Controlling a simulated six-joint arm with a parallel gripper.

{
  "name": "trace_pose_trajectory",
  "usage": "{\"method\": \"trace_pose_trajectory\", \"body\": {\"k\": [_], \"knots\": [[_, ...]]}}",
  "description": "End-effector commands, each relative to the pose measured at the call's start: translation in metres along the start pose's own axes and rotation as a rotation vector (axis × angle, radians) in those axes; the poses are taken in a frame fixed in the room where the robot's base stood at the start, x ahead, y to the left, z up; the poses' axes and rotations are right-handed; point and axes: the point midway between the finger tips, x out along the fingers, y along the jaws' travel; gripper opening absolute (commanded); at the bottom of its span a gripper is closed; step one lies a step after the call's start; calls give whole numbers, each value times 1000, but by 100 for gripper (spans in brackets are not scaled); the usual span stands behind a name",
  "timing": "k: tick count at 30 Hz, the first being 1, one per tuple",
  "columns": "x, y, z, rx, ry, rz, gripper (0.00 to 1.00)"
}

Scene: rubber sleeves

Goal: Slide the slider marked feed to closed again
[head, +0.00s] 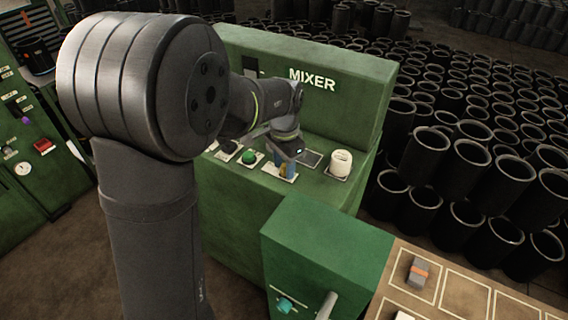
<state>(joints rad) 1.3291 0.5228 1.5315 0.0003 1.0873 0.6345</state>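The green mixer console (330,60) stands in the middle, with a sloping control panel in front of the MIXER sign. My gripper (288,163) is low over this panel, reaching down at a pale plate (270,170) with a small blue and tan part at its tips. I cannot tell whether that part is a slider handle or part of my gripper, or whether it is touched. The fingers are too small and partly hidden to show open or shut. No label reading feed can be made out, so the feed slider and its position are unclear.
Beside the gripper are a green button (249,157) and a white ribbed knob (341,162). A green box (325,235) with a teal knob (287,304) stands in front. A brown board (455,290) holds a grey-orange block (418,272). Black sleeves (455,160) crowd the right.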

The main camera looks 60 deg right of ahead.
Motion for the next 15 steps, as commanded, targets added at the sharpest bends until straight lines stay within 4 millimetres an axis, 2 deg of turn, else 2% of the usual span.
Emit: {"method": "trace_pose_trajectory", "body": {"k": [2,8,15], "knots": [[0,0,0,0,0,0,39],[0,0,0,0,0,0,0],[0,-3,1,-1,0,0,0]]}}
